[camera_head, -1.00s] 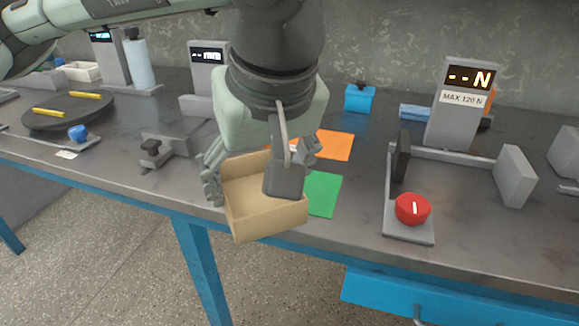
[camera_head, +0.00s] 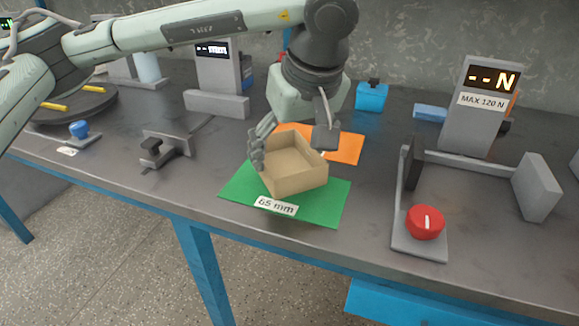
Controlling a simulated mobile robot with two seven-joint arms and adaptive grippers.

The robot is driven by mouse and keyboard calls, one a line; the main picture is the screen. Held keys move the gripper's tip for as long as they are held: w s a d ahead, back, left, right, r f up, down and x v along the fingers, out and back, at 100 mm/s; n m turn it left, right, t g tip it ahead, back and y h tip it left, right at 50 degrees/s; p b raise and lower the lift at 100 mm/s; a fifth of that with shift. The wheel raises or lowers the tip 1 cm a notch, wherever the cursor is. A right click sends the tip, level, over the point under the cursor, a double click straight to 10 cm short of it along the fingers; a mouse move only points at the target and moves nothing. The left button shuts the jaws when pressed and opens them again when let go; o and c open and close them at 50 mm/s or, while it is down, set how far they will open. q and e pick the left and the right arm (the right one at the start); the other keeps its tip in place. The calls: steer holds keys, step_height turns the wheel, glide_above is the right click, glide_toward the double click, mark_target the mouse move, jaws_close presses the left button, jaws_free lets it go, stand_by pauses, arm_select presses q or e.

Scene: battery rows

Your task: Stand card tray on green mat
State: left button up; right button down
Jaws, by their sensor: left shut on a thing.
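The card tray (camera_head: 297,181) is an open, empty tan box, upright over the back middle part of the green mat (camera_head: 237,190). I cannot tell for sure whether its base touches the mat. The mat carries a "65 mm" label near its front edge. My left gripper (camera_head: 292,152) reaches down from behind, shut on the card tray, with fingers at its left and right sides. My right gripper is not in view.
An orange mat (camera_head: 346,148) lies just behind the green one. A force tester (camera_head: 474,115) with a red knob (camera_head: 425,222) stands at right. A small blue box (camera_head: 371,96) sits behind. A grey clamp fixture (camera_head: 165,150) stands at left. Bare bench lies between.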

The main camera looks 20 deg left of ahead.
mark_target(289, 172)
arm_select(q)
step_height(289, 172, down, 3)
steer(key=shift+f, duration=0.4)
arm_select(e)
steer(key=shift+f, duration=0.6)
arm_select(q)
steer(key=shift+f, duration=0.1)
steer(key=o, duration=0.9)
steer(key=shift+o, duration=1.2)
steer(key=shift+r, duration=0.2)
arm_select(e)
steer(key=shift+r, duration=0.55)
